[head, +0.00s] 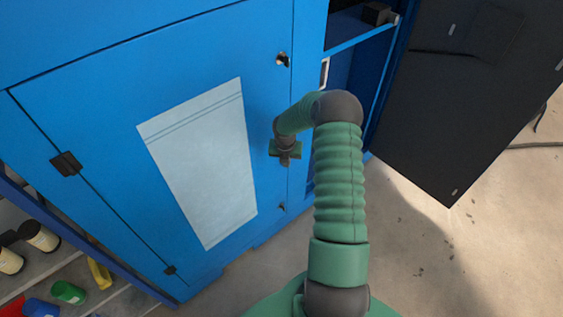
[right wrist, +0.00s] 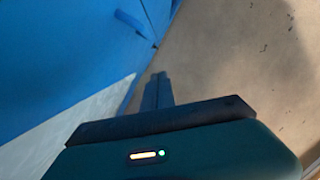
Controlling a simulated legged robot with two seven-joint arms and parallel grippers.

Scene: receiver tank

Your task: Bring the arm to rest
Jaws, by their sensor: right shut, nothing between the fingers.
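My right arm, in ribbed green sleeves with dark joints, rises from the bottom of the head view and bends toward the blue cabinet. My right gripper (head: 285,158) is at its end, in front of the blue cabinet door (head: 110,110), just right of the white towel-like sheet (head: 203,165). The gripper is shut and empty. In the right wrist view the shut fingers (right wrist: 157,92) point down past the cabinet toward the floor. Whether the gripper touches the door cannot be told. My left gripper is not in view.
A dark door (head: 465,75) stands open at the right, beside an open cabinet section with a shelf (head: 350,35). A low shelf (head: 105,300) with bottles and cans is at the lower left. Concrete floor (head: 430,240) is clear at the right.

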